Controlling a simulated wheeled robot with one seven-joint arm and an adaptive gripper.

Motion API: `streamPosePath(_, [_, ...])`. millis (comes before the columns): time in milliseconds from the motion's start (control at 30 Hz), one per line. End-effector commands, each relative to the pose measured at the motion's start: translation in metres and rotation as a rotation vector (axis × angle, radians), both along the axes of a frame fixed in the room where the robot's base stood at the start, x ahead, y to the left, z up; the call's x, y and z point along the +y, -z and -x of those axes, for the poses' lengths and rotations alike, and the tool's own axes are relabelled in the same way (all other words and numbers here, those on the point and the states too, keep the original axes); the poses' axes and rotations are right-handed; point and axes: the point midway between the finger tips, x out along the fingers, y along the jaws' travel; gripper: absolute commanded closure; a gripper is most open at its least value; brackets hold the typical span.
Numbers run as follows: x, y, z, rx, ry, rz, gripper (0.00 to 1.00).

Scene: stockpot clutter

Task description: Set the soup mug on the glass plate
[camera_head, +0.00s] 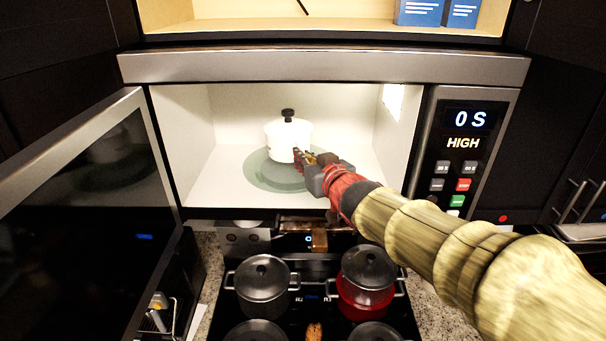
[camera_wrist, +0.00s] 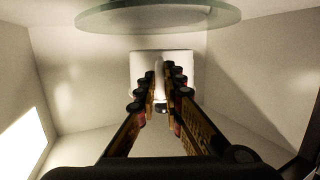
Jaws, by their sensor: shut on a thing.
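The soup mug (camera_head: 288,141) is white with a dark knob on top, inside the open microwave. It also shows in the wrist view (camera_wrist: 142,66), where the picture appears upside down. The round glass plate (camera_head: 262,181) lies on the microwave floor below the mug; its rim shows at the top of the wrist view (camera_wrist: 225,18). My gripper (camera_head: 301,155) is shut on the mug's near side, with both fingers pinching what looks like its handle. The wrist view shows a gap between mug and plate, so the mug appears held above it, roughly upright.
The microwave door (camera_head: 70,190) stands open at the left. The control panel (camera_head: 460,150) is at the right. Below are a stove with a grey pot (camera_head: 262,280) and a red pot (camera_head: 366,297), plus other lids. The microwave floor around the plate is clear.

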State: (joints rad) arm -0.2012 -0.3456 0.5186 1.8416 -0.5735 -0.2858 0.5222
Motion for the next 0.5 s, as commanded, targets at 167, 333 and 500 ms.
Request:
streamPosePath(167, [0.003, 0.008, -0.009, -0.005, 0.0, -0.002, 1.0])
streamPosePath(333, [0.003, 0.032, -0.01, -0.003, 0.0, -0.002, 1.0])
streamPosePath(500, [0.003, 0.038, -0.01, -0.007, 0.0, -0.002, 1.0])
